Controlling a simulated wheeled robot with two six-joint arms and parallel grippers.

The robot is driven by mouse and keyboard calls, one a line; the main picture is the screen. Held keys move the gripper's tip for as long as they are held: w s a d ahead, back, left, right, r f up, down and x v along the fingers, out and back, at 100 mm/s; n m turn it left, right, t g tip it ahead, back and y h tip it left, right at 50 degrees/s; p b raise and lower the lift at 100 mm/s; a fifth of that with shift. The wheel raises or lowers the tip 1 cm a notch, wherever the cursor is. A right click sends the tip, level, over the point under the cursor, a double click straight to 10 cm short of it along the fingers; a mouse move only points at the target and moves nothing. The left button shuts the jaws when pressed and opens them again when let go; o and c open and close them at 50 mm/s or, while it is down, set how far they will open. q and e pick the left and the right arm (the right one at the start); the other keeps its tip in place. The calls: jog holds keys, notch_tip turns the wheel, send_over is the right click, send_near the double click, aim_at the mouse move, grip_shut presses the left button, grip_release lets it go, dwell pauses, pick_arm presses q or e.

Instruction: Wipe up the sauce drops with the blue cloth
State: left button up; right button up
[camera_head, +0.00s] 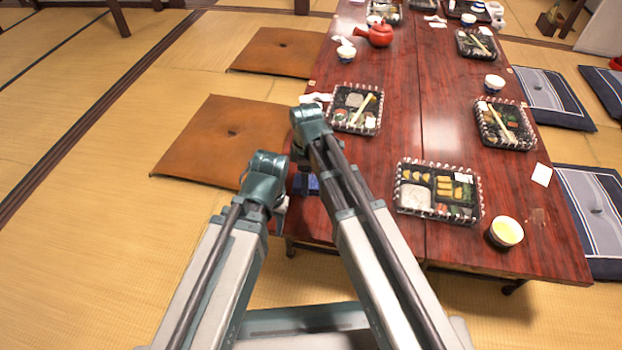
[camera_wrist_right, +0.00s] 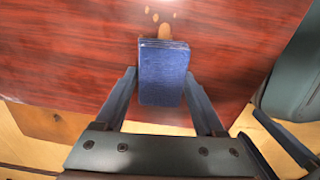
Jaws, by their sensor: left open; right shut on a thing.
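The blue cloth (camera_wrist_right: 163,75) is a folded dark blue block between the fingers of my right gripper (camera_wrist_right: 163,88), which is shut on it. Its far end meets a brown sauce patch (camera_wrist_right: 178,44) on the red-brown table. Several small tan drops (camera_wrist_right: 155,17) lie just beyond. In the head view the cloth (camera_head: 313,185) is low at the table's near left corner, partly behind my arms; these drops are hidden there. I cannot tell whether the cloth presses on the wood. My left gripper (camera_head: 280,213) is open and empty by the table's left edge, close to the right one.
Faint brownish marks (camera_head: 537,216) show beside the cup. Another bento (camera_head: 355,108) stands beyond my arms. Cushions (camera_head: 225,140) lie left of the table.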

jog(key=shift+s+d+f, duration=0.1)
jog(key=shift+s+d, duration=0.1)
jog(key=shift+d, duration=0.45)
jog(key=shift+s+d+r, duration=0.1)
jog(key=shift+s+d, duration=0.15)
jog(key=shift+d, duration=0.4)
jog(key=shift+s+d+f, duration=0.1)
jog(key=shift+s+d, duration=0.1)
jog(key=shift+d, duration=0.45)
jog(key=shift+s+d, duration=0.3)
jog(key=shift+d, duration=0.7)
jog(key=shift+s+d, duration=0.25)
jog(key=shift+d, duration=0.7)
notch_tip(320, 180, up, 6)
jog(key=p, duration=0.6)
jog(key=shift+a, duration=0.1)
jog(key=shift+r+p, duration=1.45)
jog(key=shift+r, duration=0.15)
